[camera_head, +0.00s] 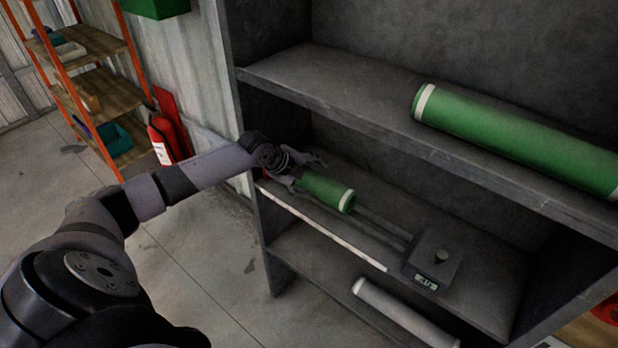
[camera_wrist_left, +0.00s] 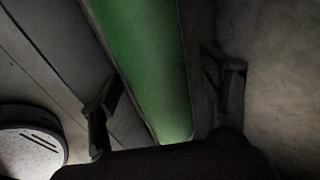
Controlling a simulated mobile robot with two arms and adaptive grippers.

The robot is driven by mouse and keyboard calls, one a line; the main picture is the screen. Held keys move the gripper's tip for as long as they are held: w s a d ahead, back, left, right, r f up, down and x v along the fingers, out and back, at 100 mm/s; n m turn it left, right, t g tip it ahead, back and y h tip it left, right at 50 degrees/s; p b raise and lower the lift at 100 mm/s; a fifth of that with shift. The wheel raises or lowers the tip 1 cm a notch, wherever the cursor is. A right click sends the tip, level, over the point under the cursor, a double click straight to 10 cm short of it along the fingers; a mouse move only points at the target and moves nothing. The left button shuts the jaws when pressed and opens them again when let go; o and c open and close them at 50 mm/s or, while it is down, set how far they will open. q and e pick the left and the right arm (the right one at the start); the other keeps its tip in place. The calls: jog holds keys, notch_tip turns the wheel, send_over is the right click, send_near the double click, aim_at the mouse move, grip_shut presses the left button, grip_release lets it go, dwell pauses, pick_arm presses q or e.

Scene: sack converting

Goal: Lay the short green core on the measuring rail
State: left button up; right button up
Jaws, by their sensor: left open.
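The short green core (camera_head: 322,190), with a pale end, lies on the middle shelf at the left end of the measuring rail (camera_head: 382,231). It appears to rest on the rail, though the contact underneath is hidden. My left gripper (camera_head: 303,172) is open at the core's far left end. In the left wrist view the green core (camera_wrist_left: 150,60) runs between the two spread fingers, with dark gaps on both sides. My right gripper is not in view.
A grey box with a display (camera_head: 433,264) ends the rail at right. A long green core (camera_head: 520,140) lies on the shelf above, and a white core (camera_head: 400,312) below. The shelf's left upright (camera_head: 240,125) stands close to my arm. A fire extinguisher (camera_head: 163,140) stands left.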

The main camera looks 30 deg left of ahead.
pick_arm(q)
jog(key=shift+o, duration=0.2)
jog(key=shift+f, duration=0.1)
jog(key=v, duration=1.2)
dwell(0.4)
